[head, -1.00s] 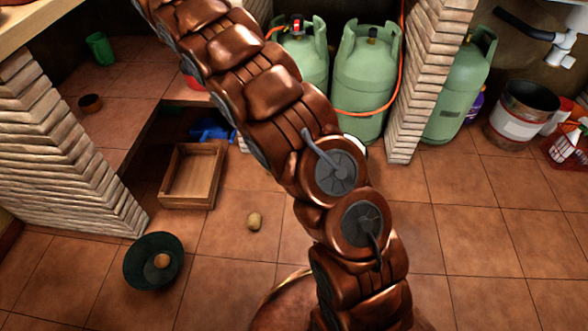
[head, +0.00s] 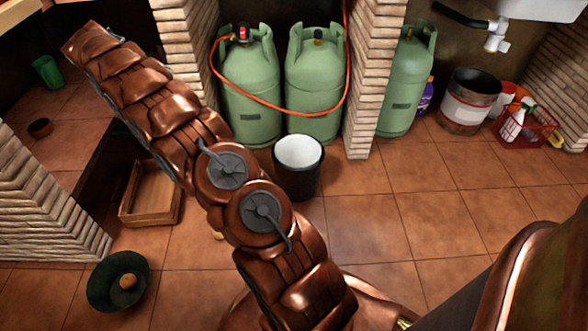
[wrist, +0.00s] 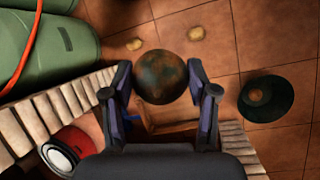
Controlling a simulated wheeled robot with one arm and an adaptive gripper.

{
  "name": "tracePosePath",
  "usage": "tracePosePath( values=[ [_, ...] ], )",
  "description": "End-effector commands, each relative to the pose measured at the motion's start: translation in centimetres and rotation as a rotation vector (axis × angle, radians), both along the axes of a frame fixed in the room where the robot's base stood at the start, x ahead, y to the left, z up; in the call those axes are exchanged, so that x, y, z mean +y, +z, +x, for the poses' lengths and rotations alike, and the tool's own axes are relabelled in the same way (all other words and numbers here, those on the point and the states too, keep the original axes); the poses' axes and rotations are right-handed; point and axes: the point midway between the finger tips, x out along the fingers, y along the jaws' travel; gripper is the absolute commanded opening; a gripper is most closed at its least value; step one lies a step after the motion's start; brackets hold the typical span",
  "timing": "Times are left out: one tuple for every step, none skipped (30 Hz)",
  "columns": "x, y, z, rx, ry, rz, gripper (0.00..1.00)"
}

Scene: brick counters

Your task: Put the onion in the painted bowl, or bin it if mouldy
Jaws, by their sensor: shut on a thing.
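My gripper (wrist: 160,76) is shut on a round brown onion (wrist: 161,84) in the wrist view; its skin has dark and greenish mottled patches. The head view does not show the gripper's fingers or the held onion. A wide dark green bowl (head: 104,297) stands on the floor at the lower left with a round tan thing (head: 128,281) in it; it also shows right of the gripper in the wrist view (wrist: 284,106). I cannot tell whether it is painted. A black bin (head: 297,182) with a white lining stands open before the gas bottles.
A wooden crate (head: 148,221) lies on the floor beside my arm. Gas bottles (head: 316,85) with an orange hose stand behind the bin. Tiles (head: 380,215) right of the bin are clear.

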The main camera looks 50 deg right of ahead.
Motion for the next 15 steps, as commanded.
tracePosePath(
  values=[
    [-2.3,-1.4,-0.3,0.003,-0.023,0.002,0.22],
    [-3.5,-2.1,-0.4,0.004,-0.032,0.002,0.22],
    [-5.2,-3.0,-0.6,0.005,-0.045,0.001,0.22],
    [-6.5,-3.7,-0.8,0.004,-0.055,0.001,0.22],
    [-7.7,-4.4,-1.1,0.003,-0.065,0.002,0.22],
    [-9.4,-5.2,-1.4,0.001,-0.076,0.001,0.22],
    [-10.6,-5.8,-1.7,0.002,-0.086,0.000,0.22],
    [-11.8,-6.5,-2.1,0.002,-0.097,0.000,0.22],
    [-13.5,-7.4,-2.7,0.003,-0.110,0.002,0.22],
    [-14.7,-8.0,-3.1,0.003,-0.118,0.001,0.22],
    [-15.8,-8.7,-3.6,0.003,-0.127,0.000,0.22],
    [-17.5,-9.7,-4.3,0.002,-0.139,0.001,0.22],
    [-18.6,-10.3,-4.8,0.002,-0.148,0.002,0.22],
    [-19.7,-10.9,-5.4,0.003,-0.157,0.001,0.22],
    [-21.2,-11.7,-6.2,0.003,-0.170,0.000,0.22]
  ],
)
